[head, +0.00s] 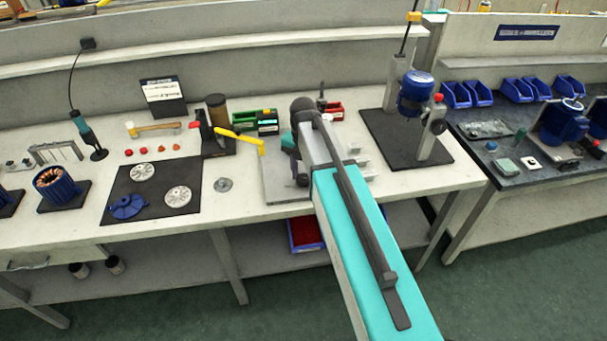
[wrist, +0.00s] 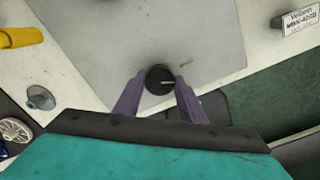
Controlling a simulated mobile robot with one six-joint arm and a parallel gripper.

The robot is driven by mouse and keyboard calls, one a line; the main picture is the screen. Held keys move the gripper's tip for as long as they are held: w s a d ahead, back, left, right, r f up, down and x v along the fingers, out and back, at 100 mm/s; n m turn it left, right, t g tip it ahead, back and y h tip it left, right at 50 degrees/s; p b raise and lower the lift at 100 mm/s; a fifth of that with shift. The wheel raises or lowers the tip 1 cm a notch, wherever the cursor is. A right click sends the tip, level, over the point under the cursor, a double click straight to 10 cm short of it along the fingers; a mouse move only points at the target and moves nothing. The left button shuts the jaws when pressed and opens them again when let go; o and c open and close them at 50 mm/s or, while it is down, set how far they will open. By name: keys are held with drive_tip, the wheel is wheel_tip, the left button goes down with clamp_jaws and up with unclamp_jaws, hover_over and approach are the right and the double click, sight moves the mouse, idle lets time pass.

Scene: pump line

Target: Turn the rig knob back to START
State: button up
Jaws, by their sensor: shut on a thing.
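The rig knob (wrist: 157,75) is round and black with a short pale pointer line, which points to the right in the wrist view. It stands on a grey rig plate (wrist: 110,40). A short mark (wrist: 187,64) lies on the plate to the upper right of the knob, and the pointer is not in line with it. No START lettering is readable. My gripper (wrist: 160,81) is shut on the knob, with one finger on each side. In the head view the plate (head: 275,178) shows left of my arm, which hides the knob.
A yellow lever (head: 238,138) reaches over the plate's left side; its end (wrist: 20,37) shows in the wrist view. A dark mat (head: 155,190) with metal parts lies to the left. A drill-like stand (head: 425,130) is to the right. Green and red bins (head: 267,122) stand behind.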

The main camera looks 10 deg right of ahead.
sight(303, 178)
drive_tip(key=shift+a+n, duration=0.1)
drive_tip(key=shift+n, duration=2.1)
drive_tip(key=o, duration=1)
drive_tip(key=shift+o, duration=0.2)
drive_tip(key=shift+r, duration=0.1)
wheel_tip(303, 178, up, 14)
drive_tip(key=b, duration=0.2)
drive_tip(key=shift+f+b, duration=0.2)
drive_tip(key=shift+b, duration=0.1)
